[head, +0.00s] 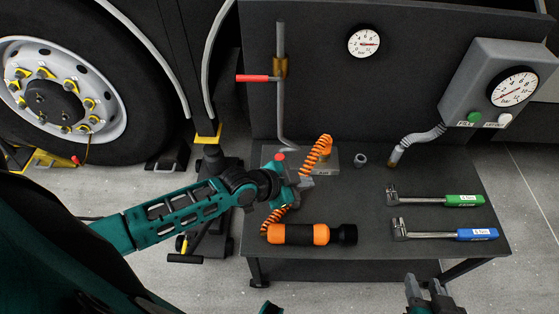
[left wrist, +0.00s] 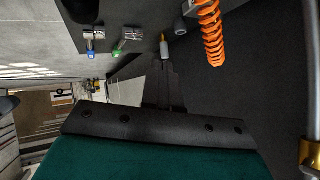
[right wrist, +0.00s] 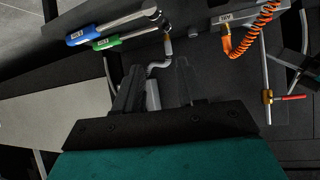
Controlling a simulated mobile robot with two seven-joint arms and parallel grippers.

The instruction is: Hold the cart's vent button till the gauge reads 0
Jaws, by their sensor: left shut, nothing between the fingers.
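A grey box (head: 480,75) stands at the right of the cart's back panel. It has a round bar gauge (head: 514,87) with a red needle, whose exact reading I cannot make out. Below the dial are a green button (head: 474,118) and a white button (head: 504,120), each with a small label too small to read surely. My left gripper (head: 306,182) is shut and empty over the cart's left part, well away from the box. My right gripper (head: 426,287) is open and empty in front of the cart's front edge, below the buttons and apart from them.
The cart top (head: 370,215) carries an orange-black torch (head: 305,234), a green-handled wrench (head: 463,200) and a blue-handled wrench (head: 475,235). An orange coiled hose (head: 322,150) and a red-handled valve (head: 255,78) are at the left. A second gauge (head: 364,42) is on the panel.

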